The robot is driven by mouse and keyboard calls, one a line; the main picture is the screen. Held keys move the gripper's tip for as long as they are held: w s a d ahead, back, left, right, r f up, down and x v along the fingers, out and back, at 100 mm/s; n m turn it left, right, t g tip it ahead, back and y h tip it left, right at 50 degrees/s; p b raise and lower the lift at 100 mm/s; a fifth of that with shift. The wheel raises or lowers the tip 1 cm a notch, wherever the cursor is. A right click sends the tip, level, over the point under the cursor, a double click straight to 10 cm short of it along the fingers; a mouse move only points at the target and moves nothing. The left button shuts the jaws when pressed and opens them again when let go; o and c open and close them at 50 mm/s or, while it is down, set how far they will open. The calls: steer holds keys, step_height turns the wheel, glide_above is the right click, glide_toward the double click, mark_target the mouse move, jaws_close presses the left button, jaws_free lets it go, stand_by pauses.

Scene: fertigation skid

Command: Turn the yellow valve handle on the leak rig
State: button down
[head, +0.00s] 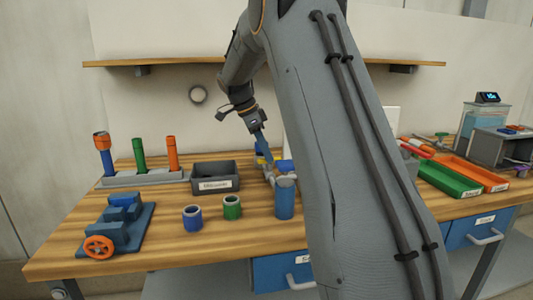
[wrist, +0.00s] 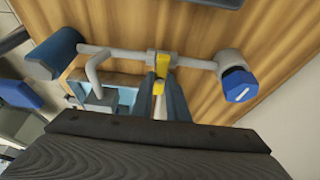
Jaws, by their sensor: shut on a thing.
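The leak rig (head: 268,175) stands on the wooden workbench, partly hidden by my arm in the head view. In the wrist view its grey pipe (wrist: 120,54) runs across the picture, with a blue hexagonal cap (wrist: 238,85) at the right end. The yellow valve handle (wrist: 161,67) sits at the middle of the pipe; a bit of yellow also shows in the head view (head: 260,154). My gripper (wrist: 161,82) points down at the rig, its two blue fingers on either side of the yellow handle, shut on it. The lower part of the handle is partly hidden between the fingers.
Blue (head: 193,218) and green (head: 232,207) rings, a dark labelled bin (head: 215,178) and a blue pump with an orange wheel (head: 120,228) are to the left. Green (head: 448,179) and orange (head: 474,174) trays lie right.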

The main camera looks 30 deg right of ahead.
steer(key=c, duration=1.7)
jaws_free()
steer(key=v, duration=0.7)
steer(key=shift+a+r+b, duration=0.15)
steer(key=shift+r+b, duration=0.15)
steer(key=shift+r, duration=0.1)
